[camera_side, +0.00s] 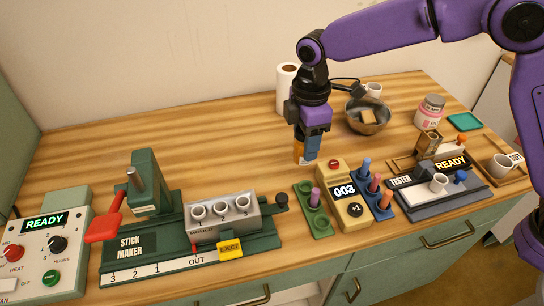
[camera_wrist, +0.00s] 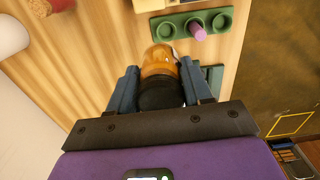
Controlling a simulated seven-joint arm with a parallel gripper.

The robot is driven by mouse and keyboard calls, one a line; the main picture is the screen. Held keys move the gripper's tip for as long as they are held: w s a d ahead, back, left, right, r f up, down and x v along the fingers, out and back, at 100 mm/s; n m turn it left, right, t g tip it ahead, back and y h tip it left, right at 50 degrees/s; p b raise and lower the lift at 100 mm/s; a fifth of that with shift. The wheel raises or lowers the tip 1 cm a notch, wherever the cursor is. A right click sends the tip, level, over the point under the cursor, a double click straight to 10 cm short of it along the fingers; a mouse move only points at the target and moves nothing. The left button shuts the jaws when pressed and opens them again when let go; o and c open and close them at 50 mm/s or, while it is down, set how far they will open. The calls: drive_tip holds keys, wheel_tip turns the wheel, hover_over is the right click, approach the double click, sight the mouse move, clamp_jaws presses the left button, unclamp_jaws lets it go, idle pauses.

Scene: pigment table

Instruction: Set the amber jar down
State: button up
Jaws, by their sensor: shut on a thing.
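The amber jar (camera_wrist: 160,63) is a see-through orange jar with a black part toward my wrist. My gripper (camera_wrist: 162,82) is shut on it, a blue finger on each side. In the side view my gripper (camera_side: 308,148) points down near the middle of the wooden table, behind the counter box. There the amber jar (camera_side: 298,151) shows partly at the left of the fingers, which hide the rest. I cannot tell whether its bottom touches the table.
A green rack (camera_side: 319,224) with a purple stick, a tan counter box (camera_side: 345,190) reading 003 and a blue rack (camera_side: 383,213) stand in front. A metal bowl (camera_side: 380,127) is behind right. The table (camera_side: 200,145) is clear to the left.

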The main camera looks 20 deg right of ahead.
drive_tip(key=shift+w+a+f, duration=0.85)
drive_tip(key=shift+w+f, duration=0.3)
drive_tip(key=shift+f, duration=0.1)
drive_tip(key=shift+w+a+f, duration=0.8)
drive_tip(key=shift+w+f, duration=0.3)
drive_tip(key=shift+f, duration=0.1)
drive_tip(key=shift+w+a+f, duration=0.85)
drive_tip(key=shift+w+f, duration=0.3)
drive_tip(key=shift+f, duration=0.1)
drive_tip(key=shift+w+a+f, duration=0.1)
drive_tip(key=shift+f, duration=1.35)
drive_tip(key=shift+f, duration=0.2)
drive_tip(key=o, duration=1.1)
